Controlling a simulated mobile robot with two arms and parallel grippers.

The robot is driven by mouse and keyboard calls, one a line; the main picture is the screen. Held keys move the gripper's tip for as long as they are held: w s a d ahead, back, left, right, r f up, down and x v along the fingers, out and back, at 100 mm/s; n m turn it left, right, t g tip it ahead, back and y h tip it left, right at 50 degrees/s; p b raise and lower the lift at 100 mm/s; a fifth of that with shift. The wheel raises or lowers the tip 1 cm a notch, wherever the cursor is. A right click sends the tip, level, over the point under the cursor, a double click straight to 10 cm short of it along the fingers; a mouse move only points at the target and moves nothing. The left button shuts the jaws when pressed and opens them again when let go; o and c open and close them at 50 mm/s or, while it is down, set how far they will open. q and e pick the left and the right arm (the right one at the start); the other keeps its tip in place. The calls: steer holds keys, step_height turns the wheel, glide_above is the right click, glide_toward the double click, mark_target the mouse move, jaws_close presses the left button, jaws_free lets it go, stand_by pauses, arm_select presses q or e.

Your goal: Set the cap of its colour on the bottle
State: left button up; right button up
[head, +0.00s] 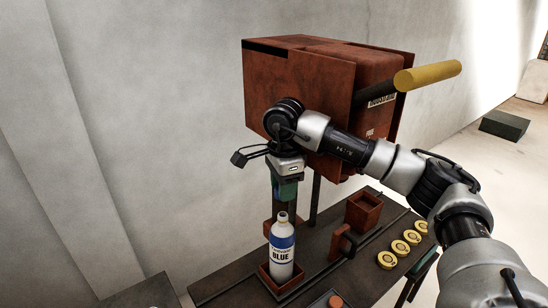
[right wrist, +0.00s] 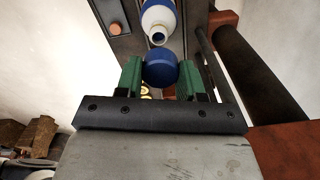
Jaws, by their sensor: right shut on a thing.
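A white bottle with a blue band and the word BLUE (head: 282,254) stands upright and uncapped in a square red-brown holder (head: 293,287). My right gripper (head: 285,192) is above the bottle's neck in the head view, its green fingers pointing down. In the right wrist view, my right gripper (right wrist: 160,82) is shut on a round blue cap (right wrist: 160,67). The open mouth of the bottle (right wrist: 158,37) shows just beyond the cap, with a gap between them in the picture. The cap is mostly hidden by the fingers in the head view. My left gripper is not in view.
A rusty machine (head: 300,75) with a yellow-ended handle (head: 428,76) rises behind the bench (head: 225,288). An open red-brown box (head: 364,209), a red-brown upright piece (head: 342,243) and several yellow round pieces (head: 400,247) lie to the bottle's right. An orange button (head: 335,301) is in front.

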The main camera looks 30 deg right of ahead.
mark_target(283, 214)
steer(key=shift+s+f+b, duration=0.25)
steer(key=shift+f+b, duration=0.5)
steer(key=shift+w+f+b, duration=0.1)
steer(key=shift+f+b, duration=0.8)
steer(key=shift+f, duration=0.6)
steer(key=shift+f, duration=0.2)
steer(key=shift+f+b, duration=0.75)
steer(key=shift+b, duration=0.05)
